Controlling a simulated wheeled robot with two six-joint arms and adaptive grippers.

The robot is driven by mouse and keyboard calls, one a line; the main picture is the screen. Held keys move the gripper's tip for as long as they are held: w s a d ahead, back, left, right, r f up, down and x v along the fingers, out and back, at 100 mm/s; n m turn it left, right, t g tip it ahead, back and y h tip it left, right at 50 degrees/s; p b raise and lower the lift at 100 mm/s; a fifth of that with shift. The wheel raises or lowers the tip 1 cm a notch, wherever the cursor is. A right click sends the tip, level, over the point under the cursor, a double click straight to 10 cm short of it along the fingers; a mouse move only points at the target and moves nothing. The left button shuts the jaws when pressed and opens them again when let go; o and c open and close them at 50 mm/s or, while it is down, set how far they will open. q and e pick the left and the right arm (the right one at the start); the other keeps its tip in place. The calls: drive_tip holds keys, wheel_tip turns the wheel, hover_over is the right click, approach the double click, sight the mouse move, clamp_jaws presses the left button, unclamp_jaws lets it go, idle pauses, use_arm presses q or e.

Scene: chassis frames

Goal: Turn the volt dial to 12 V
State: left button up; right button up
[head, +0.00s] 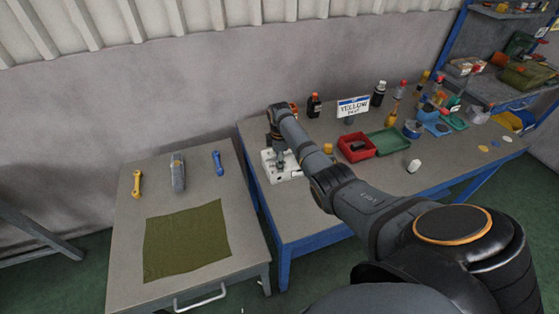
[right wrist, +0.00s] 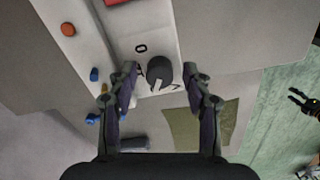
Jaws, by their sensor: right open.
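A white panel (head: 290,176) lies at the left end of the right-hand table; it also shows in the right wrist view (right wrist: 139,28). On it is a dark round dial knob (right wrist: 160,70) with a pale pointer mark at its lower edge. A printed "0" is beside it; other scale marks are too small or hidden to read. My right gripper (right wrist: 160,74) is open, its fingers on either side of the knob with gaps showing. In the head view my right gripper (head: 280,158) is over the panel. A dark claw, seemingly my left gripper (right wrist: 304,103), shows at far right.
A red tray (head: 355,149), a green tray (head: 393,142) and several bottles stand right of the panel. The left table holds a green cloth (head: 187,241), a yellow tool (head: 137,184), a grey tool (head: 178,174) and a blue tool (head: 218,163). A gap separates the tables.

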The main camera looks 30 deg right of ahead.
drive_tip(key=shift+c, duration=1.1)
clamp_jaws()
use_arm(q)
drive_tip(key=shift+s, duration=0.4)
